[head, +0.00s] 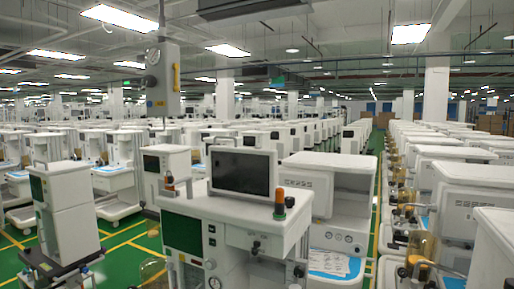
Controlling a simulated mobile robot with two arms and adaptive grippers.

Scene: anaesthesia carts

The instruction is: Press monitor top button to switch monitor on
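The monitor (243,172) stands on top of the nearest white anaesthesia cart (262,229), in the middle of the head view. It has a white frame and a dark, blank screen facing me. I cannot make out a button on its top edge at this size. The cart's front has a dark green panel (182,233) on the left, with small round buttons beside it. Neither of my grippers shows in this view.
A white cart (66,212) is at left, with another (328,213) behind right. A grey box (161,80) hangs at upper left. Green floor (118,262) with yellow lines is open at lower left.

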